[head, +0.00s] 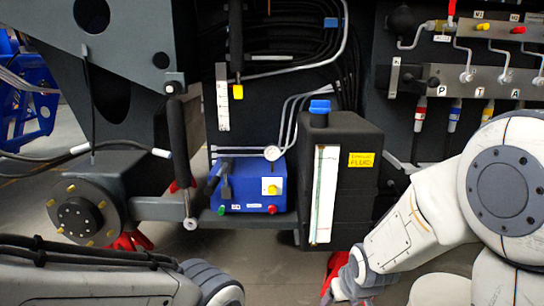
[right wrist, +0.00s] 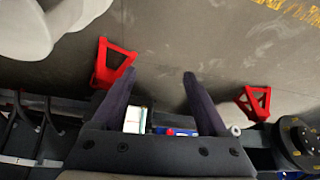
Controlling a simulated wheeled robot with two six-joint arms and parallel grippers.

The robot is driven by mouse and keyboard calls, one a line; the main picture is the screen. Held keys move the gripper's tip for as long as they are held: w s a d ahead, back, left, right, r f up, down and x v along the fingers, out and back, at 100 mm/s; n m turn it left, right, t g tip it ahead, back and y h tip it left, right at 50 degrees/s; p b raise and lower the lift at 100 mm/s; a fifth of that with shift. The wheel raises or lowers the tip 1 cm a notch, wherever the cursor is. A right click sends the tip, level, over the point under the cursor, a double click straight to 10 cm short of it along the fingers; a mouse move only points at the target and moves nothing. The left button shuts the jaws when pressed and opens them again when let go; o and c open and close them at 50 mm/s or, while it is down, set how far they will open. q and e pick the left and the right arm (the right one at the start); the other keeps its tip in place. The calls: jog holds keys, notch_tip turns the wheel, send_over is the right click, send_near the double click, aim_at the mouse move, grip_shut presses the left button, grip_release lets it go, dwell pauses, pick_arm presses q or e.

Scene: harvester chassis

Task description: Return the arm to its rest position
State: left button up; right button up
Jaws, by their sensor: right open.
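My right arm (head: 420,225) comes in from the right in the head view, bent, with its wrist low in front of the black fluid tank (head: 358,205). In the right wrist view my right gripper (right wrist: 157,76) is open, its two dark fingers apart with nothing between their tips but the floor beyond. Its fingers are not visible in the head view. My left arm (head: 100,285) lies across the bottom left of the head view, and its gripper is outside the frame.
A blue power unit (head: 247,190) with a gauge (head: 272,153) stands left of the tank. A wheel hub (head: 82,215) is at left. Red stands (right wrist: 113,64) and (right wrist: 254,102) are on the floor. A valve panel (head: 480,75) is upper right.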

jog(key=s+d+m+g, duration=0.1)
jog(key=s+d+g, duration=0.1)
jog(key=s, duration=0.7)
jog(key=s+a+r+n+g, duration=0.1)
jog(key=s+a+r+n, duration=0.3)
jog(key=s+a, duration=0.3)
jog(key=s+a+r+n+g, duration=0.2)
jog(key=s+a+r+n, duration=0.1)
jog(key=s+a, duration=0.35)
notch_tip(320, 180, up, 35)
jog(key=p, duration=3.5)
jog(key=shift+d+y, duration=0.3)
jog(key=shift+d, duration=0.05)
